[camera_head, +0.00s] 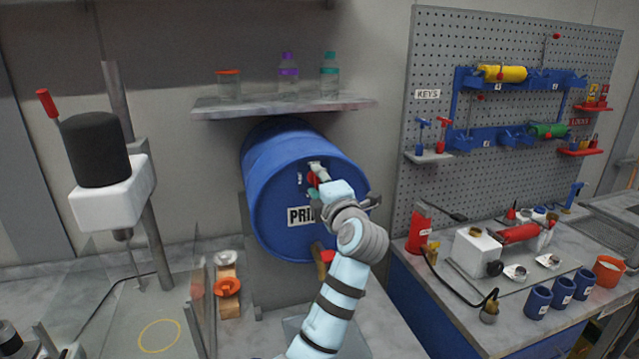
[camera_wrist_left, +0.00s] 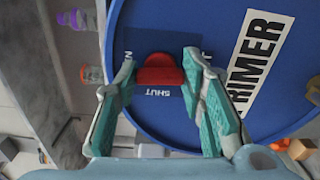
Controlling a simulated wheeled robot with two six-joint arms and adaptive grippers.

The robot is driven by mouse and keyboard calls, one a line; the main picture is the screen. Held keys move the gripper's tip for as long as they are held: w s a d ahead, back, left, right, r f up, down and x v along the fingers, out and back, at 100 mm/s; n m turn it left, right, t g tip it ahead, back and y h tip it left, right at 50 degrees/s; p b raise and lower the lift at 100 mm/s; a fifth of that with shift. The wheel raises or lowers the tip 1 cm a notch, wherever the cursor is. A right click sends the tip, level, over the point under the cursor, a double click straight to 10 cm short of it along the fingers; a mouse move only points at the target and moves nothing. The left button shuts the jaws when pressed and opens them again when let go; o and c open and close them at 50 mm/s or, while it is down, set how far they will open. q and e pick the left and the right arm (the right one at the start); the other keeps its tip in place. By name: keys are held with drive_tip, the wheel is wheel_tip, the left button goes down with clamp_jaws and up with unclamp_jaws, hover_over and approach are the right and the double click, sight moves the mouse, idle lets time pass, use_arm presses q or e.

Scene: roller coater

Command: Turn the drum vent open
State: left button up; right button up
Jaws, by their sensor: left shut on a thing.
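The blue drum (camera_head: 268,155) lies on its side on a stand, its flat end with the PRIMER label (camera_head: 296,216) facing out. The red drum vent (camera_wrist_left: 160,74) sits on that end, near the rim. It is partly hidden by my gripper in the head view (camera_head: 311,180). My left gripper (camera_wrist_left: 161,62) is shut on the vent, one finger on each side of it. The word SHUT (camera_wrist_left: 158,91) is readable beside the vent; other lettering is partly covered by the fingers. My right gripper is not in view.
A shelf (camera_head: 270,107) with a jar and two bottles is above the drum. A red-handled tap (camera_head: 326,257) is low on the drum end. A black-topped machine (camera_head: 98,150) stands left; a pegboard (camera_head: 440,60) and a cluttered bench are on the right.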

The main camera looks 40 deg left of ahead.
use_arm(q)
drive_tip(key=shift+m, duration=0.6)
drive_tip(key=o, duration=1.1)
drive_tip(key=shift+o, duration=0.2)
drive_tip(key=shift+w+d, duration=0.1)
drive_tip(key=v, duration=0.7)
drive_tip(key=shift+d, duration=0.3)
